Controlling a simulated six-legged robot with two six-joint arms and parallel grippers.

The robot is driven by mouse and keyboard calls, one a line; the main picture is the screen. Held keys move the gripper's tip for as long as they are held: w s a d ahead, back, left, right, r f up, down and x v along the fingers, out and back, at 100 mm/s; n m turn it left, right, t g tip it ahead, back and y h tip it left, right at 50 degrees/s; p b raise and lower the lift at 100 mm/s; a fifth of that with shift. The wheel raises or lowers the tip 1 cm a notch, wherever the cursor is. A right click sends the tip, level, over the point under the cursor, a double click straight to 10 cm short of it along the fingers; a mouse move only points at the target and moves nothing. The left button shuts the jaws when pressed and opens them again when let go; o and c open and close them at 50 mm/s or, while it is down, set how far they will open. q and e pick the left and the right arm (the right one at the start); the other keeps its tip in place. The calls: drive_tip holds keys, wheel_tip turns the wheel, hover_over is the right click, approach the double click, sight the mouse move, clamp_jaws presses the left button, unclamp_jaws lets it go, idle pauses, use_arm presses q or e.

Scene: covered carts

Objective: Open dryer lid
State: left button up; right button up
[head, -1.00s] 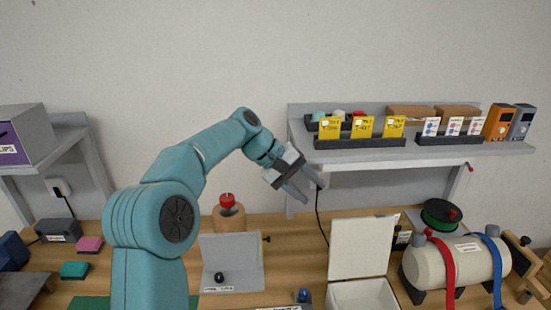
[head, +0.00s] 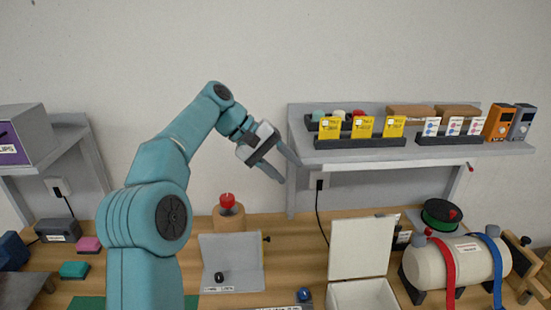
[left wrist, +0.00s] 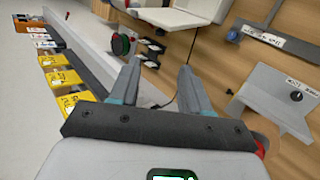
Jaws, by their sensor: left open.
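A white box (head: 365,295) stands on the workbench at the lower middle of the head view, and its white lid (head: 362,248) stands upright at the back, raised open. No label naming it a dryer is readable. My left gripper (head: 289,172) is open and empty. It is in the air in front of the wall, up and to the left of the lid, apart from it. Its two fingers also show in the left wrist view (left wrist: 157,80), with nothing between them. The front of the box is cut off by the frame edge. My right gripper is not seen.
A shelf (head: 420,152) with yellow cards and small boxes is right of the gripper. Below are a grey holder (head: 232,262), a red knob on a wooden block (head: 228,218), a cream tank (head: 455,265) with straps and a green spool (head: 440,214).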

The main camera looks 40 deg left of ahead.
use_arm(q)
drive_tip(key=shift+v, duration=1.3)
drive_tip(key=shift+w, duration=0.1)
drive_tip(key=shift+f, duration=0.1)
